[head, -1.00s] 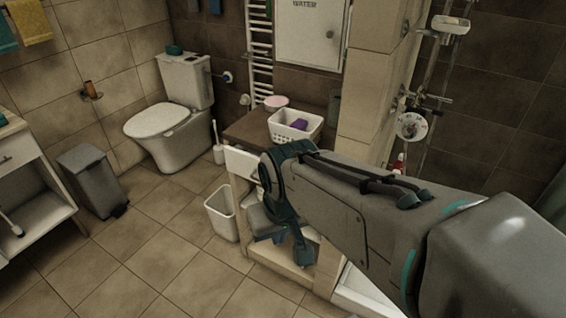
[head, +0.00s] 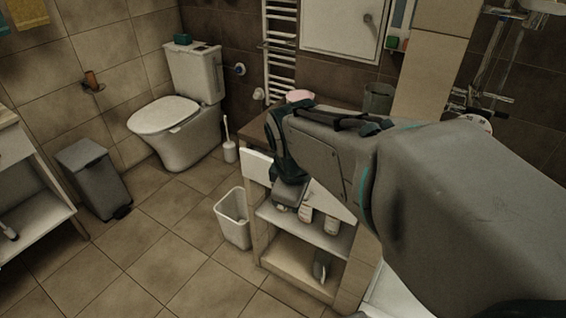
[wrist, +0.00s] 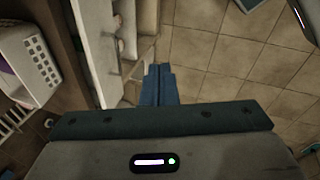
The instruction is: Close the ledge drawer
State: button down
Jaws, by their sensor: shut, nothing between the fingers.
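The ledge drawer shows its white front (head: 256,167) just under the dark ledge top in the head view, left of my arm. Most of it is hidden behind my wrist, so I cannot tell how far it stands out. In the wrist view the long white drawer front (wrist: 92,50) runs down the left of centre. My gripper (wrist: 160,70) is shut and empty, its fingers to the right of the drawer's near end, with a gap in the picture. In the head view my gripper (head: 290,192) hangs in front of the ledge unit.
Open shelves (head: 290,225) with several bottles lie under the drawer. A white bin (head: 234,218) stands at the unit's left side. A white basket (wrist: 30,60) sits on the ledge in the wrist view. A toilet (head: 180,115) and pedal bin (head: 94,178) stand farther left, with clear floor between.

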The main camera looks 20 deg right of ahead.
aim_at(316, 197)
jog(key=w+d+f+n+b, duration=0.3)
jog(key=w+f+n+b, duration=0.1)
jog(key=f+n, duration=0.1)
jog(key=w+d+f+n+h+b, duration=0.1)
jog(key=w+d+f+n+b, duration=0.3)
jog(key=f, duration=0.3)
jog(key=w+d+f+n+h+b, duration=0.1)
jog(key=w+d+f+n+b, duration=0.3)
jog(key=f+n+b, duration=0.2)
jog(key=shift+w+d+n, duration=0.1)
jog(key=shift+d+n, duration=0.05)
jog(key=shift+n, duration=0.35)
jog(key=shift+w+d, duration=0.25)
jog(key=shift+d, duration=0.05)
jog(key=shift+r, duration=0.15)
